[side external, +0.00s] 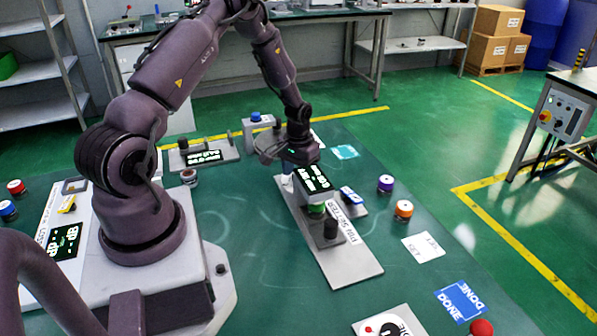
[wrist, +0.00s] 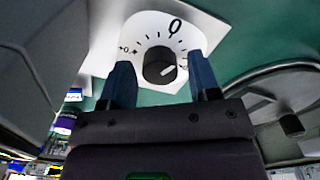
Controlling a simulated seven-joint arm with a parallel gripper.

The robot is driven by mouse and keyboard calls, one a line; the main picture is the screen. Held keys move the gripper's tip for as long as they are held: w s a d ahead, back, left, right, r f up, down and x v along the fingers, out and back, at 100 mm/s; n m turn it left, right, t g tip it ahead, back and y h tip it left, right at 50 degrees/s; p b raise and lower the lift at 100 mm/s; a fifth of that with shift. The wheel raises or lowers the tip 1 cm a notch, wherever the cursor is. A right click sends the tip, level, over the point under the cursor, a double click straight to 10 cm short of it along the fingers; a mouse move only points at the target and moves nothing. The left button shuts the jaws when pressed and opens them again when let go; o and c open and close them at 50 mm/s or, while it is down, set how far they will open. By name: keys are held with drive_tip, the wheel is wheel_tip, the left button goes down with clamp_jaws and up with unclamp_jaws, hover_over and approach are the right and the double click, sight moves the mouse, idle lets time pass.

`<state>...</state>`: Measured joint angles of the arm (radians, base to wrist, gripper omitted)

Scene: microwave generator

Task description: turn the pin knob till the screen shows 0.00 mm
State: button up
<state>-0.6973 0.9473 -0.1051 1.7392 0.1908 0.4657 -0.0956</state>
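The pin setter is a grey plate (side external: 345,270) with a "PIN SETTER" label, a block and a small black screen (side external: 314,178) with pale digits, too small and slanted to read. In the wrist view, the black pin knob (wrist: 159,65) sits on a white dial (wrist: 148,30) with tick marks and a "0" at upper right. Its white pointer line aims right, away from the "0". My gripper (wrist: 162,80) is open, with one finger on each side of the knob and gaps visible. In the side view, my gripper (side external: 288,180) is low behind the screen block, which hides the knob.
Orange (side external: 403,209) and purple (side external: 385,184) knobbed pieces stand right of the plate. A blue "DONE" card (side external: 461,300) and a red button (side external: 481,327) are at front right. Another device with a screen (side external: 204,157) stands behind left. The table between is mostly clear.

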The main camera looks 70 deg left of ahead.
drive_tip(key=shift+r, duration=0.1)
wheel_tip(320, 180, up, 13)
idle(0.7)
drive_tip(key=s+d+r+m+t, duration=0.2)
drive_tip(key=s+d+r+m, duration=0.1)
drive_tip(key=s+d+r, duration=0.4)
drive_tip(key=s+d+r+m+t, duration=0.3)
drive_tip(key=s+d+r, duration=0.4)
drive_tip(key=d+r, duration=0.6)
drive_tip(key=d, duration=0.4)
drive_tip(key=shift+s+r+t, duration=0.15)
drive_tip(key=shift+s+t, duration=0.05)
drive_tip(key=shift+t, duration=0.1)
